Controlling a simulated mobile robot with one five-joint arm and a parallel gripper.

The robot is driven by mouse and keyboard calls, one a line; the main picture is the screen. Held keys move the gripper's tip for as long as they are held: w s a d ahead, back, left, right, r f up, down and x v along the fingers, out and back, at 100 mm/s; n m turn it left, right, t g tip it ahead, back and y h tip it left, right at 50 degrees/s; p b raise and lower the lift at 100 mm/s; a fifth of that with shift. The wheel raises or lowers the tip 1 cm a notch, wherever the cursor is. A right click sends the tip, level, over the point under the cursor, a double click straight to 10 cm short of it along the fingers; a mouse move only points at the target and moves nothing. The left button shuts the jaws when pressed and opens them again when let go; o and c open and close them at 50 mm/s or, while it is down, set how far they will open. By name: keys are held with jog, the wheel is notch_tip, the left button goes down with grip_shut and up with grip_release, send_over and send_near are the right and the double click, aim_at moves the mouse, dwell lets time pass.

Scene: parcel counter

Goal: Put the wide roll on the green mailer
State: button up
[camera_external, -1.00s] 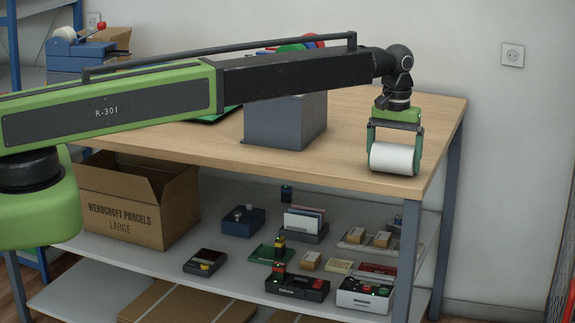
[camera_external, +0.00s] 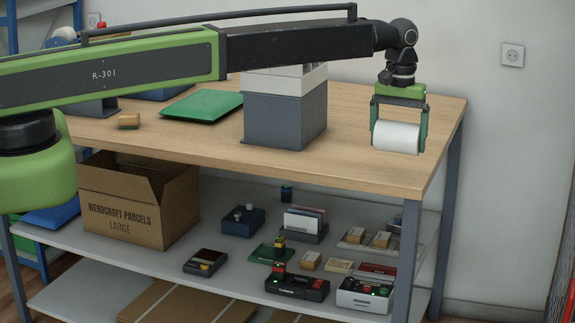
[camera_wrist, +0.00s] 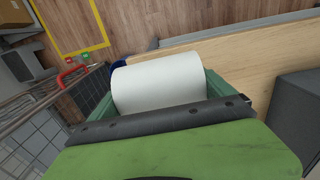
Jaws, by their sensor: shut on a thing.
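The wide roll (camera_external: 396,137) is a white cylinder held sideways between the green fingers of my gripper (camera_external: 398,134). My gripper is shut on it and holds it above the right end of the wooden table (camera_external: 370,165). In the wrist view the wide roll (camera_wrist: 158,82) fills the space between the jaws. The green mailer (camera_external: 203,106) lies flat on the table to the left, beyond the grey box, clear of my gripper. My arm hides part of the table's back.
A grey box (camera_external: 283,121) with a pale top stands on the table between the roll and the mailer. The shelf below holds a large carton (camera_external: 137,199) and several small items.

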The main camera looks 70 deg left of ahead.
aim_at(416, 126)
jog(key=s+d+r+p, duration=0.1)
jog(key=d, duration=0.1)
jog(key=d+r, duration=0.1)
jog(key=d, duration=0.1)
jog(key=s+d+r+p, duration=0.1)
jog(key=d+r, duration=0.1)
jog(key=shift+s+p, duration=0.35)
